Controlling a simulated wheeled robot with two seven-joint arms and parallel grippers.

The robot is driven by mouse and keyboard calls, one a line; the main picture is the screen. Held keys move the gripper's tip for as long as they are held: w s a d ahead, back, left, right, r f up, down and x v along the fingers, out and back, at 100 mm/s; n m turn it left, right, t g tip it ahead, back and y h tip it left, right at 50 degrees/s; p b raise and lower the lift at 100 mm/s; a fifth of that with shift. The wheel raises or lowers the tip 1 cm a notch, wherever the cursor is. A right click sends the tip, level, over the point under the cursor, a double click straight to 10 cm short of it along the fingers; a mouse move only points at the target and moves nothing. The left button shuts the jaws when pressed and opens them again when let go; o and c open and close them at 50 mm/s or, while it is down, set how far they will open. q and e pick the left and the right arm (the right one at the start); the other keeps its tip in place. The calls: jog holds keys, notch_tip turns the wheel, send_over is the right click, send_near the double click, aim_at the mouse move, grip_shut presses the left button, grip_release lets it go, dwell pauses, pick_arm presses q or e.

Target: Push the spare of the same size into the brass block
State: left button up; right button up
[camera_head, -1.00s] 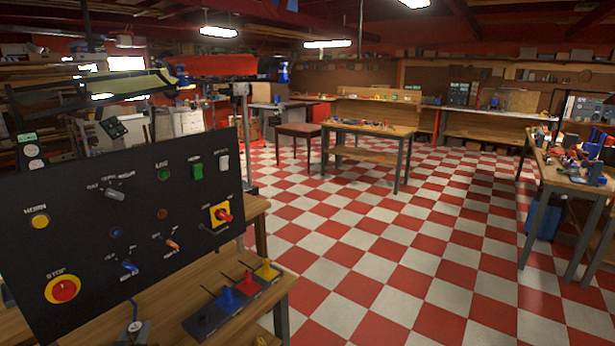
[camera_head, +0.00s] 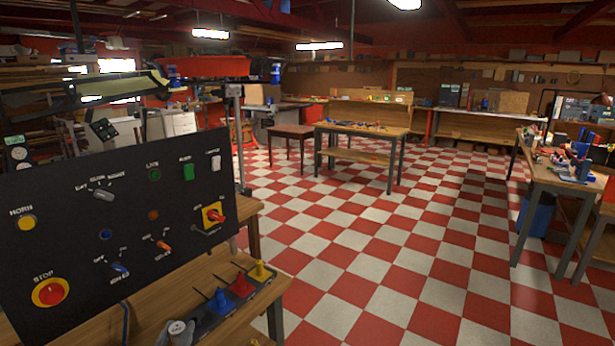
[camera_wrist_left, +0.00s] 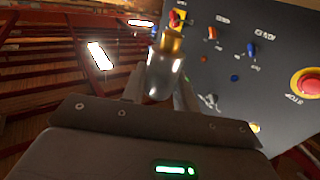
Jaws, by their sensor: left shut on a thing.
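My left gripper (camera_wrist_left: 160,88) is shut on a small cylinder (camera_wrist_left: 160,72) in the left wrist view. The cylinder has a shiny silver body and an amber, brass-coloured end pointing away from the wrist. I take it to be the spare; its size cannot be told. The black control panel lies beyond it, apart as far as I can see. In the head view a small grey piece with a pale round top (camera_head: 178,328) shows at the bottom edge; it may be my left gripper or its load. I cannot make out the brass block. My right gripper is not in view.
The black control panel (camera_head: 120,215) with knobs and a red stop button (camera_head: 50,292) stands at the left on a wooden bench (camera_head: 150,305). A dark strip with blue, red and yellow pieces (camera_head: 240,290) lies before it. Checkered floor (camera_head: 400,260) is open to the right.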

pick_arm(q)
jog(key=s+d+b, duration=0.1)
jog(key=s+d, duration=0.3)
jog(key=shift+d+r+h, duration=0.25)
jog(key=shift+r+h, duration=0.05)
jog(key=shift+r, duration=0.1)
jog(key=shift+r, duration=0.1)
jog(key=w+a+f+y, duration=0.1)
jog(key=w+a+f, duration=0.2)
jog(key=a, duration=0.4)
jog(key=w+a+f+n+y, duration=0.1)
jog(key=w+a+f, duration=0.2)
jog(key=a, duration=0.5)
jog(key=w+a+f+y, duration=0.1)
jog(key=w+a+f, duration=0.2)
jog(key=w+a, duration=0.2)
jog(key=a, duration=0.3)
jog(key=shift+w+a+f+n, duration=0.25)
jog(key=shift+f+n, duration=0.05)
jog(key=shift+f, duration=0.05)
